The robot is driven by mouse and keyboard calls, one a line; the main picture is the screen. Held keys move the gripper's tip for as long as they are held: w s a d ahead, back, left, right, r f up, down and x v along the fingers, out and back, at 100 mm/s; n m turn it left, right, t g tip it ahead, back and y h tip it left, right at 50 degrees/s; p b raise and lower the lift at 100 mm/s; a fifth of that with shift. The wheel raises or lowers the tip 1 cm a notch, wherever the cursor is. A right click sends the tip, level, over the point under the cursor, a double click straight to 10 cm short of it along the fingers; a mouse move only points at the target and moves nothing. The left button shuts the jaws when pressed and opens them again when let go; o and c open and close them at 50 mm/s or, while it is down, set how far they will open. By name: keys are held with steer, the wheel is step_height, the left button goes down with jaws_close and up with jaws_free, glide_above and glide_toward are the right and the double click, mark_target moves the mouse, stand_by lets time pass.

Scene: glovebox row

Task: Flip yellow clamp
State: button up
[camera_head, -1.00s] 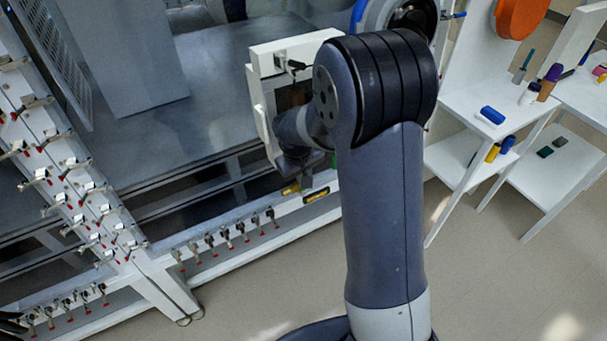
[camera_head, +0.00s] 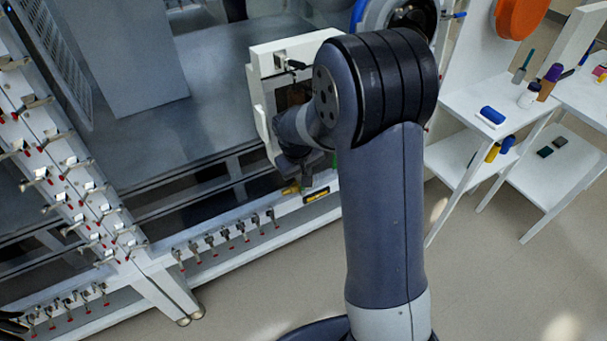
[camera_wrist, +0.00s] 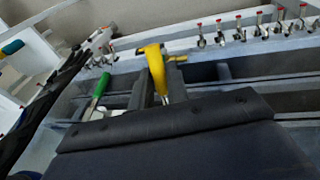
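The yellow clamp (camera_wrist: 155,68) stands near the middle of the wrist view, with its handle end toward the top and its thin metal part running down between my fingers. In the head view a small part of the yellow clamp (camera_head: 291,188) shows at the front rail, just below my gripper (camera_head: 297,172). My gripper (camera_wrist: 160,92) is right at the clamp in the wrist view, with a dark finger on each side of it. I cannot tell whether the fingers touch the clamp. My arm hides part of this area in the head view.
A green-handled clamp (camera_wrist: 98,90) is left of the yellow one. A row of red-tipped metal clamps (camera_head: 228,238) lines the front rail; more line the left frame (camera_head: 70,190). A white shelf (camera_head: 455,105) with small items stands right. The floor (camera_head: 500,290) is clear.

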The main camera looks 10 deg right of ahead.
steer(key=shift+o, duration=0.7)
steer(key=shift+w+a+r, duration=0.1)
steer(key=shift+w+r, duration=0.15)
steer(key=shift+r, duration=0.15)
steer(key=shift+o, duration=1)
steer(key=shift+w+f, duration=0.1)
steer(key=shift+f, duration=0.15)
steer(key=shift+r, duration=0.1)
steer(key=b+v, duration=0.1)
steer(key=v, duration=0.9)
steer(key=shift+s+r, duration=0.2)
steer(key=shift+r, duration=0.1)
steer(key=shift+o, duration=0.2)
